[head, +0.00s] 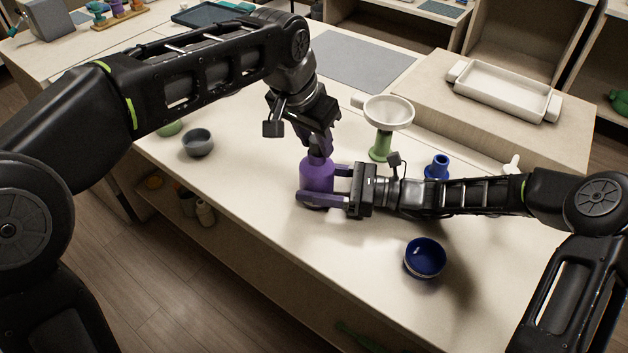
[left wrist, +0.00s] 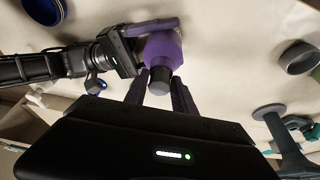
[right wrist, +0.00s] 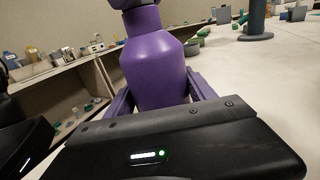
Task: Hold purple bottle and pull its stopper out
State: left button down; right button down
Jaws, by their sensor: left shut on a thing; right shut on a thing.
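The purple bottle (head: 315,176) stands upright on the table. My right gripper (head: 322,188) comes in from the right, low down, and is shut around the bottle's body; the bottle fills the space between its fingers in the right wrist view (right wrist: 155,62). My left gripper (head: 318,150) is above the bottle, pointing down, shut on the dark stopper (left wrist: 160,79) at its mouth. In the left wrist view the stopper sits between the two fingertips, against the neck of the bottle (left wrist: 164,48). The head view hides most of the stopper behind the left gripper.
A dark blue bowl (head: 425,259) lies to the right front. A green stand with a white dish (head: 389,112) and a small blue vessel (head: 437,167) are behind my right arm. A grey bowl (head: 198,142) is at left. A white tray (head: 500,92) rests on the raised block.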

pick_arm(q)
jog(key=c, duration=0.9)
grip_release()
jog(key=shift+c, duration=0.2)
jog(key=v, duration=1.2)
jog(key=shift+c, duration=0.4)
